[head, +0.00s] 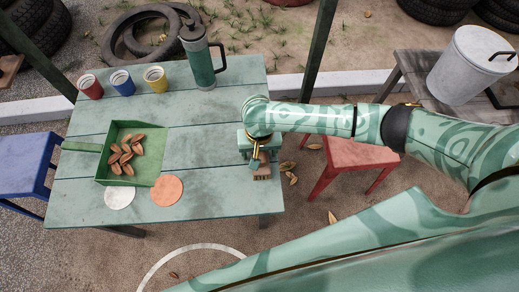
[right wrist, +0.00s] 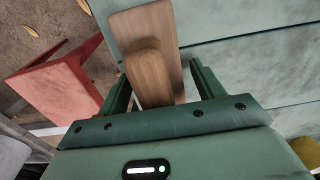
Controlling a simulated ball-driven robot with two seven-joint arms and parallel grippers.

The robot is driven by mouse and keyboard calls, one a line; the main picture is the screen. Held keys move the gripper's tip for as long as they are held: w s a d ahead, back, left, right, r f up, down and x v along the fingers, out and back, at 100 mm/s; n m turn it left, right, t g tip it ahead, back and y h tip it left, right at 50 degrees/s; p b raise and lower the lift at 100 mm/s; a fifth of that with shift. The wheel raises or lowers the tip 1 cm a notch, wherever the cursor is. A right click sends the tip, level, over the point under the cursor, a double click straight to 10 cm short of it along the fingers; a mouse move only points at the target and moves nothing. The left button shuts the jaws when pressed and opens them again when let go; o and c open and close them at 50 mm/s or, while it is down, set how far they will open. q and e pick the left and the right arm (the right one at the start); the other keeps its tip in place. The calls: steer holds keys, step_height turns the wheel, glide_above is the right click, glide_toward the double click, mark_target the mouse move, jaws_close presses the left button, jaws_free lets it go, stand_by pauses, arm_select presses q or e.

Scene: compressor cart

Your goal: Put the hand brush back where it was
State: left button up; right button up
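The hand brush is a wooden block with a raised grip; it fills the upper middle of the right wrist view (right wrist: 150,68). In the head view only a small part of the brush (head: 262,174) shows, at the table's right front edge, under my right gripper (head: 257,160). In the right wrist view my right gripper (right wrist: 160,80) has its fingers apart on either side of the brush, with a gap visible at the right finger. The gripper hides much of the brush in the head view. My left gripper is not in view.
A green dustpan (head: 150,178) with several brown leaves lies on the green table (head: 200,130). Two round coasters (head: 166,191), red, blue and yellow cups (head: 155,80) and a green flask (head: 198,60) stand around it. A red stool (head: 350,155) is right of the table.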

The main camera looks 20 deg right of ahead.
steer(key=shift+r, duration=0.25)
step_height(320, 180, up, 12)
steer(key=p, duration=0.8)
steer(key=shift+f, duration=0.1)
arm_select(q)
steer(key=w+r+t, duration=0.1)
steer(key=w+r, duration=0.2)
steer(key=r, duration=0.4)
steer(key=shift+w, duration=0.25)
